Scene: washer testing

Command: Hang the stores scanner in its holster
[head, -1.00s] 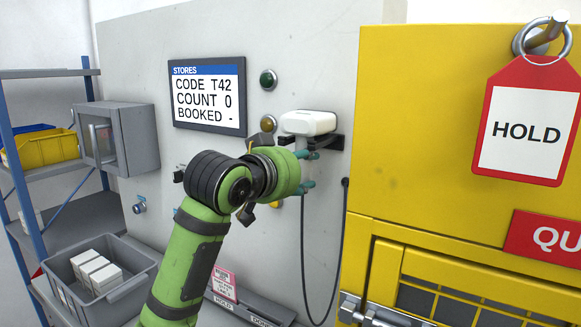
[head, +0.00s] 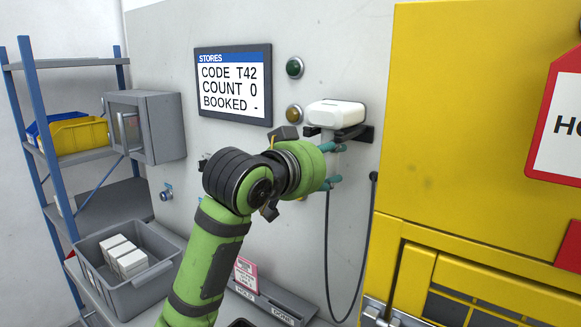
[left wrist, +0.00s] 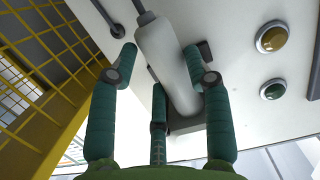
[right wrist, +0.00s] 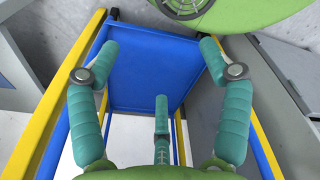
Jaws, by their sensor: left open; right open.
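The white scanner (head: 337,113) sits upright with its head above the dark holster bracket (head: 365,134) on the grey wall panel. In the left wrist view its pale handle (left wrist: 172,62) runs between my left fingers, with the cable leaving its end. My left gripper (head: 333,165) is open at the handle, just below the holster. A gap shows on the left finger's side; I cannot tell whether the right finger touches. The green hand hides part of the handle in the head view. My right gripper (right wrist: 160,60) is open and empty, away from the scanner.
A yellow cabinet (head: 450,130) stands close on the right, with a red-edged tag (head: 560,120). The scanner cable (head: 330,270) hangs in a loop. A stores screen (head: 233,85) and lamps are on the panel. A blue panel (right wrist: 150,75) lies beyond my right gripper.

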